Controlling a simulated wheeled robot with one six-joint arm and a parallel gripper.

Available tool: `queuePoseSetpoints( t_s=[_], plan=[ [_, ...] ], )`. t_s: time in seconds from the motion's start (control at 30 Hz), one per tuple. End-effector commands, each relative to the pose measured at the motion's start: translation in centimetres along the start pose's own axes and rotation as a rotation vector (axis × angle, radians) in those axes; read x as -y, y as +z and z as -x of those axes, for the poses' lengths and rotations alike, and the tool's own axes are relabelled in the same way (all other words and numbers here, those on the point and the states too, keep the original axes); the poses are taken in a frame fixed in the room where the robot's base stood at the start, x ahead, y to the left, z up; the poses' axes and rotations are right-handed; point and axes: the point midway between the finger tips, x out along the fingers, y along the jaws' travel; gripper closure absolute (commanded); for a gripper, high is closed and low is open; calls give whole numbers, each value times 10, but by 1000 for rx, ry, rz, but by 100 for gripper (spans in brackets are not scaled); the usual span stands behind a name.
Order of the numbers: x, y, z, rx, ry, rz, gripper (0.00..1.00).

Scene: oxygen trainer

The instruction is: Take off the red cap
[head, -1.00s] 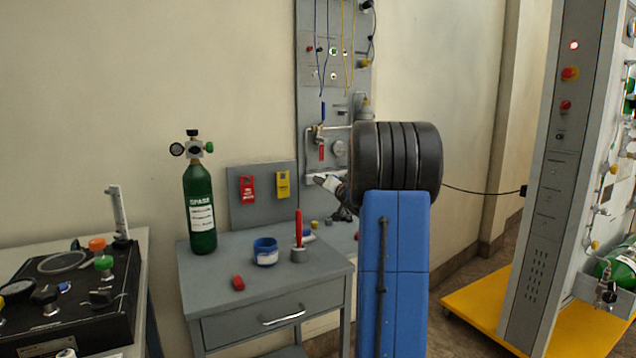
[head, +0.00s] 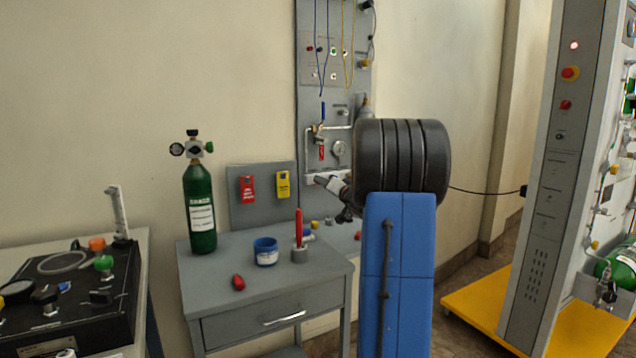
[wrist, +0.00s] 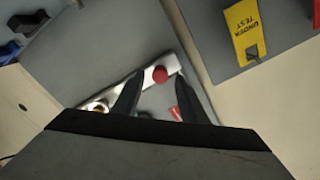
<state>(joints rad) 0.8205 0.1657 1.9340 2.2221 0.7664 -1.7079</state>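The red cap (wrist: 160,74) shows in the wrist view as a small round red piece at a pale bar (wrist: 147,79). My gripper (wrist: 158,82) is open, with its two dark fingers spread apart and the cap between and slightly beyond the tips. I cannot tell whether either finger touches it. In the head view my gripper (head: 322,182) is at the lower part of the grey wall panel (head: 311,90); I cannot make out the cap there.
A grey cabinet (head: 215,290) bears a green cylinder (head: 201,210), a blue cup (head: 265,252), a red-handled tool (head: 299,228) and a loose red piece (head: 238,282). Red (head: 247,189) and yellow (head: 283,184) tags hang behind. A red-handled valve (head: 321,152) is above my gripper.

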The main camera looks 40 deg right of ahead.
Motion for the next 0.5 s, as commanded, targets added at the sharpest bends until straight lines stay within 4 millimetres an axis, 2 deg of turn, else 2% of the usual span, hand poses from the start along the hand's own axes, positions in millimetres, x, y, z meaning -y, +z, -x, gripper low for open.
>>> queuePoseSetpoints(
  t_s=[0.3,0.5],
  plan=[
    [0,0,0,0,0,-244,61],
    [0,0,0,0,0,-297,61]
  ],
)
